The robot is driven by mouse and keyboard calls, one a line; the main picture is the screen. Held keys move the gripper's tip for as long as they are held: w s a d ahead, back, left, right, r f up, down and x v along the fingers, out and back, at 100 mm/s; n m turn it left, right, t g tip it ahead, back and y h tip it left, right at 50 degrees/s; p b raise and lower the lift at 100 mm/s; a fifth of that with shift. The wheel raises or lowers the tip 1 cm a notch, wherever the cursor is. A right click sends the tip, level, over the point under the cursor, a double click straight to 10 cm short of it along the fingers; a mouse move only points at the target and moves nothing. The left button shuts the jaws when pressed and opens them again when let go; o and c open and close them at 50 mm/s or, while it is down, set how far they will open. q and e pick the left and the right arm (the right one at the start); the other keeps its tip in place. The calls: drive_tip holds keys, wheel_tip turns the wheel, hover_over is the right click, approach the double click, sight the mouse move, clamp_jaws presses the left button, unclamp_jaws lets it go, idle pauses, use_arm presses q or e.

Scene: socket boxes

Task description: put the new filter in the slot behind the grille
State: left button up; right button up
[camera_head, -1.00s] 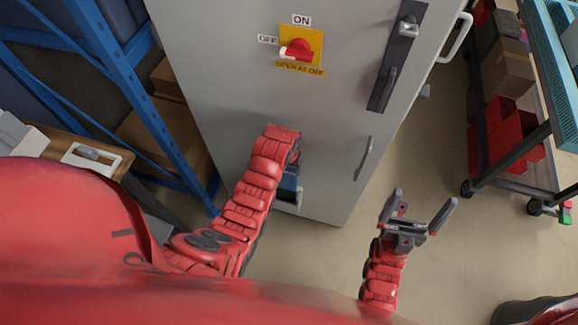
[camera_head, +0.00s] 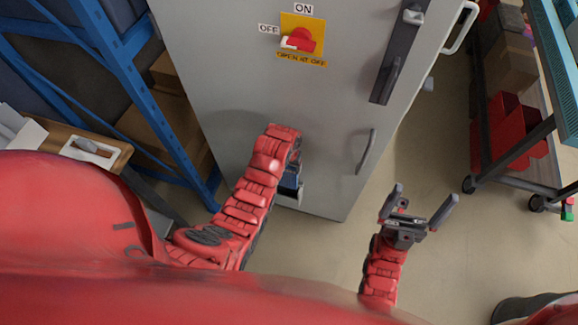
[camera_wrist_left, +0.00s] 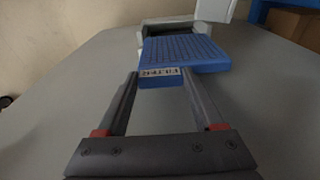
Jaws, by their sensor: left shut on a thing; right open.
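The blue filter (camera_wrist_left: 185,52) is a flat block with a gridded top and a lettered tab. My left gripper (camera_wrist_left: 160,82) is shut on this tab. The filter's far end is at the mouth of a light grey slot housing (camera_wrist_left: 150,30) on the cabinet; how far it is inside, I cannot tell. A pale panel, likely the grille (camera_wrist_left: 214,9), stands open beside the slot. In the head view the filter (camera_head: 290,181) shows only in part; my left wrist covers the rest and the fingers. My right gripper (camera_head: 423,206) is open and empty, right of the cabinet.
The grey cabinet (camera_head: 230,70) carries a red switch (camera_head: 300,40) and a door handle (camera_head: 366,150). A blue rack (camera_head: 130,85) and a small table with a white tray (camera_head: 95,150) are at left. A trolley (camera_head: 535,150) with red bins is at right. Floor near my right gripper is clear.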

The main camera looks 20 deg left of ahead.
use_arm(q)
drive_tip(key=shift+f, duration=0.15)
idle(0.3)
drive_tip(key=shift+f+b, duration=0.4)
drive_tip(key=shift+f, duration=0.35)
drive_tip(key=shift+f+b, duration=2.05)
drive_tip(key=shift+f, duration=1.5)
drive_tip(key=shift+f+b, duration=1.7)
drive_tip(key=shift+f, duration=0.9)
drive_tip(key=o, duration=1.3)
drive_tip(key=shift+r, duration=0.1)
